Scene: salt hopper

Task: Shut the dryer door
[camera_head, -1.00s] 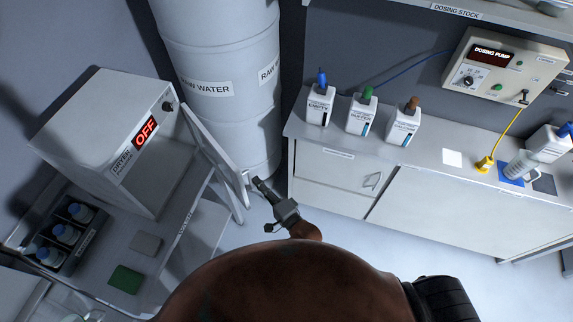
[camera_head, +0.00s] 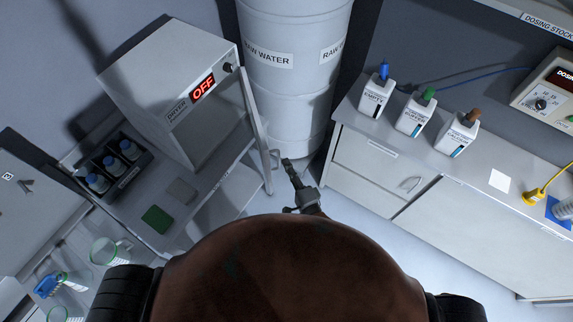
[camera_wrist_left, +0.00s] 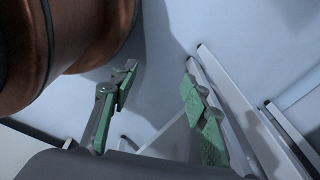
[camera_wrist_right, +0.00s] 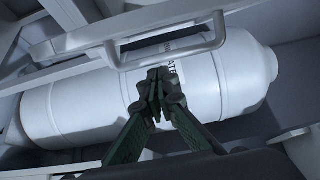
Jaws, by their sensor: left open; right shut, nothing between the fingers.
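The white dryer (camera_head: 160,75) stands at the upper left in the head view, its display reading OFF. Its door (camera_head: 256,115) stands open at its right side, seen nearly edge-on, with a bar handle (camera_head: 275,160) low on its outer face. My right gripper (camera_head: 286,163) is shut and empty just right of the handle; contact cannot be told. In the right wrist view, the handle bar (camera_wrist_right: 165,43) crosses just beyond the shut fingertips (camera_wrist_right: 160,75). My left gripper (camera_wrist_left: 159,72) is open and empty in the left wrist view, away from the door.
The raw water drum (camera_head: 292,90) stands right behind the door. A cabinet (camera_head: 380,165) with several bottles is to the right. A bottle rack (camera_head: 133,184) and a green pad (camera_head: 157,219) are left of the door. Floor shows between door and cabinet.

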